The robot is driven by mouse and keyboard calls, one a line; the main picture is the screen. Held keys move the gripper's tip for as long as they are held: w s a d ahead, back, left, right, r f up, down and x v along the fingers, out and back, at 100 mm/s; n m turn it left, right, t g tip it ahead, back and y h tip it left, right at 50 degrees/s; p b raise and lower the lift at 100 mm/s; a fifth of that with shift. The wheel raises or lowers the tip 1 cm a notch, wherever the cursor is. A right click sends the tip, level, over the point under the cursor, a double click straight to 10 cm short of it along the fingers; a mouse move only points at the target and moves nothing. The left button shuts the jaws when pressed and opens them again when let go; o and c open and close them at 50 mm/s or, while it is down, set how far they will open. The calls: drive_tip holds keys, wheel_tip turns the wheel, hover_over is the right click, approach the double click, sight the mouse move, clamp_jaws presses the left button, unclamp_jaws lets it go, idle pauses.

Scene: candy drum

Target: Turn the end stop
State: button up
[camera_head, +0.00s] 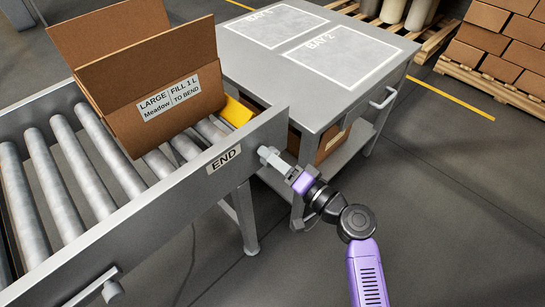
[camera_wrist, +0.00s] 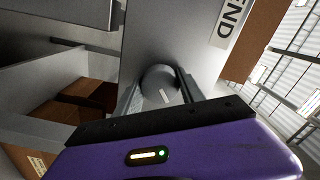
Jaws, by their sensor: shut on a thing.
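The grey round end stop knob (camera_head: 266,154) sticks out of the conveyor's side rail, just right of the END label (camera_head: 224,159). My gripper (camera_head: 279,163) is shut on this knob. In the wrist view the knob (camera_wrist: 160,80) sits between my two fingers, with a short pale mark on its face. A yellow stop piece (camera_head: 236,111) shows at the end of the rollers, inside the rail. It is partly hidden by the rail and the box.
An open cardboard box (camera_head: 170,98) labelled LARGE stands on the rollers beside the yellow piece. A grey table (camera_head: 300,75) with two marked bays stands just behind the rail end. Another handle (camera_head: 112,290) is on the rail at lower left.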

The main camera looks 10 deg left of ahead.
drive_tip(key=m+p, duration=0.1)
drive_tip(key=m, duration=0.2)
drive_tip(key=shift+d+m, duration=0.1)
drive_tip(key=shift+m, duration=0.3)
drive_tip(key=shift+m+p, duration=0.75)
drive_tip(key=shift+m, duration=1.15)
drive_tip(key=o, duration=1.4)
drive_tip(key=shift+c, duration=0.2)
drive_tip(key=p+v, duration=0.1)
drive_tip(key=v, duration=0.6)
drive_tip(key=shift+s+d, duration=0.25)
drive_tip(key=shift+d, duration=0.1)
